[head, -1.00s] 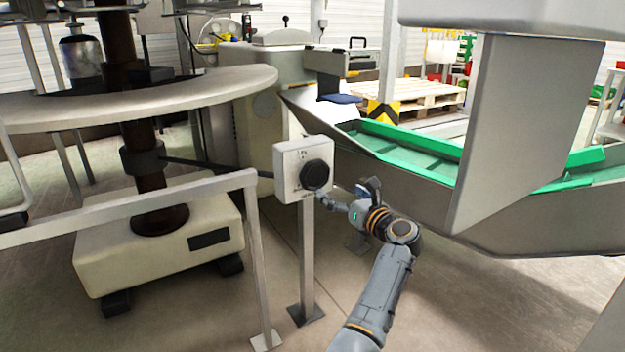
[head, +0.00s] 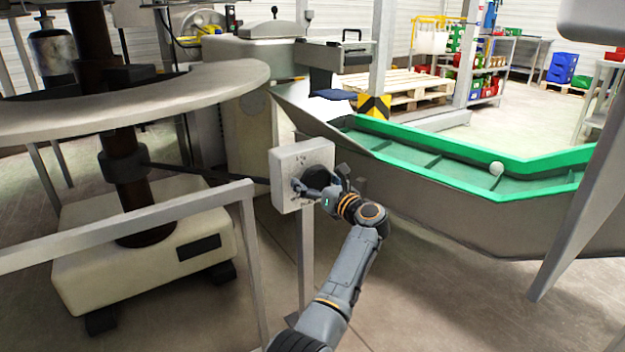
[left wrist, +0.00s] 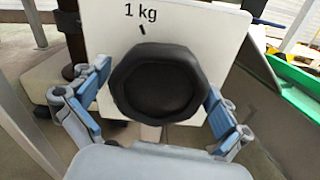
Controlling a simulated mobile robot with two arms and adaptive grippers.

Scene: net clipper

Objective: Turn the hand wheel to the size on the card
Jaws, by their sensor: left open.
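The black hand wheel (head: 319,172) sits on the front of a white box (head: 286,165) on a post. In the left wrist view the hand wheel (left wrist: 160,85) is centred, with a tick and "1 kg" above it on the white face (left wrist: 204,30). My left gripper (head: 321,182) is open in front of the wheel. In the left wrist view its fingers stand either side of the wheel; whether they touch it I cannot tell. In the head view the gripper partly covers the wheel. I cannot make out a size card. My right gripper is not in view.
A metal rail (head: 130,223) runs left of the post, in front of a round grey table rim (head: 150,100). A metal trough with green edging (head: 440,148) stands close on the right. Floor at the lower right is clear.

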